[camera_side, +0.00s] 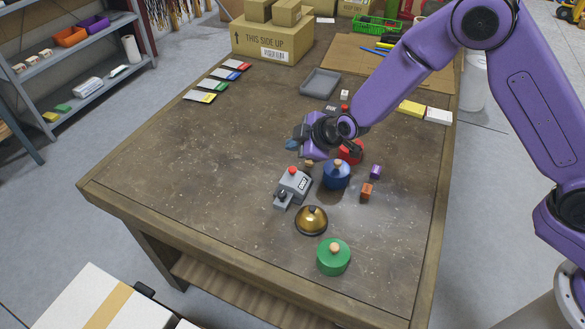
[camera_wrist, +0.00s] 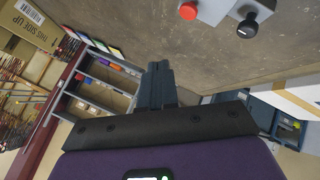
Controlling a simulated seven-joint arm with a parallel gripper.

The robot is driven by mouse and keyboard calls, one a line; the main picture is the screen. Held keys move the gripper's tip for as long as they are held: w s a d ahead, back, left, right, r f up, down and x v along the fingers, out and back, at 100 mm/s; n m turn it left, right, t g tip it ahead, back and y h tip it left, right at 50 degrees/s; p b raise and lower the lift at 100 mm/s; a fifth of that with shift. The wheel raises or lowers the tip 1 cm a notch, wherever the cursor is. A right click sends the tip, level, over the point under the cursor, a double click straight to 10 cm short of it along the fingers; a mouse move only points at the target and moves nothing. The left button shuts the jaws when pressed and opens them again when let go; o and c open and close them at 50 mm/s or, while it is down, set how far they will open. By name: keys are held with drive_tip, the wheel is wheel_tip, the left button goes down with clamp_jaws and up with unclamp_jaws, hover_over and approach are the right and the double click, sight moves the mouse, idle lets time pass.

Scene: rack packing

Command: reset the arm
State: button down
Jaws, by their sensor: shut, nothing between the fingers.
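My gripper (camera_side: 292,145) is shut and empty. It is held above the middle of the wooden table (camera_side: 170,165), pointing left in the side view. In the wrist view its closed fingers (camera_wrist: 158,85) point away over the table. A grey control box (camera_side: 294,184) with a red button and a black knob lies on the table below my gripper. Its button and knob also show at the top of the wrist view (camera_wrist: 211,9). A blue lidded pot (camera_side: 337,175) stands just right of the box, below my wrist. A red pot (camera_side: 352,153) is partly hidden behind my wrist.
A brass bell (camera_side: 311,220) and a green pot (camera_side: 333,257) stand toward the near edge. Small purple (camera_side: 375,172) and orange (camera_side: 366,192) blocks lie right of the blue pot. A grey tray (camera_side: 320,83) and cardboard boxes (camera_side: 270,40) are at the back.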

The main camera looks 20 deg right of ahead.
idle(0.8)
drive_tip(key=s+d+r+g, duration=0.3)
drive_tip(key=s+d+r, duration=0.15)
drive_tip(key=s, duration=0.55)
drive_tip(key=s+d+r+g, duration=0.25)
drive_tip(key=s+r, duration=0.25)
drive_tip(key=s, duration=0.4)
drive_tip(key=s+d+r+m+g+h, duration=0.1)
drive_tip(key=s+d+r+g+h, duration=0.1)
drive_tip(key=s+d, duration=1.7)
wheel_tip(320, 180, up, 2)
drive_tip(key=shift+s+d+r+m+h, duration=0.15)
drive_tip(key=shift+s+d+m+h, duration=0.2)
drive_tip(key=shift+h, duration=0.55)
drive_tip(key=shift+g, duration=0.25)
